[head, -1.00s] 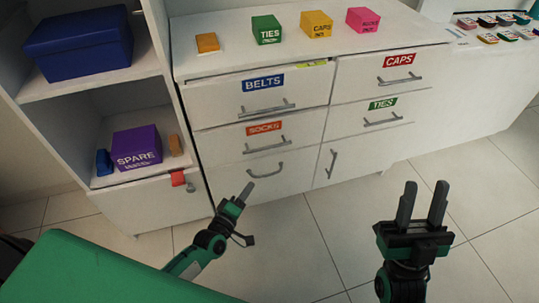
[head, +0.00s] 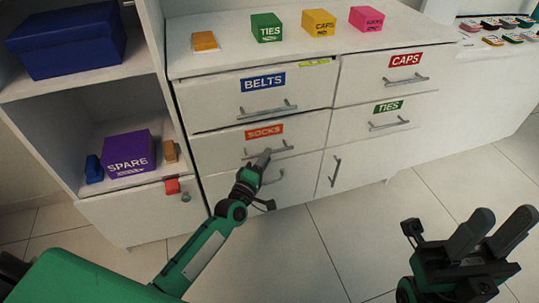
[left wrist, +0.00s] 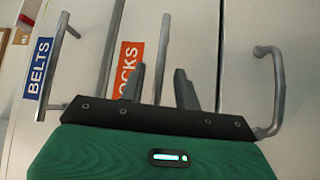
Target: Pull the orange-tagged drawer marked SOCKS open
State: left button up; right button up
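The SOCKS drawer (head: 222,146) is in the left column of the white dresser, below the BELTS drawer, and looks closed. Its orange-red tag (head: 264,132) sits above a grey bar handle (head: 284,147). The tag is partly hidden by a finger in the left wrist view (left wrist: 128,62). My left gripper (head: 265,157) is at this handle. In the left wrist view its fingers (left wrist: 159,85) are apart, with the bar handle (left wrist: 164,50) between them; contact cannot be told. My right gripper (head: 492,228) is open and empty over the floor at the right.
The BELTS drawer handle (head: 267,109) is above and a curved handle (head: 272,178) is just below my left gripper. The CAPS (head: 405,60) and TIES (head: 389,107) drawers are at right. Small boxes stand on top. An open shelf holds a purple SPARE box (head: 129,154).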

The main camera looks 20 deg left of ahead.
pick_arm(q)
jog(key=shift+x, duration=1.6)
grip_shut()
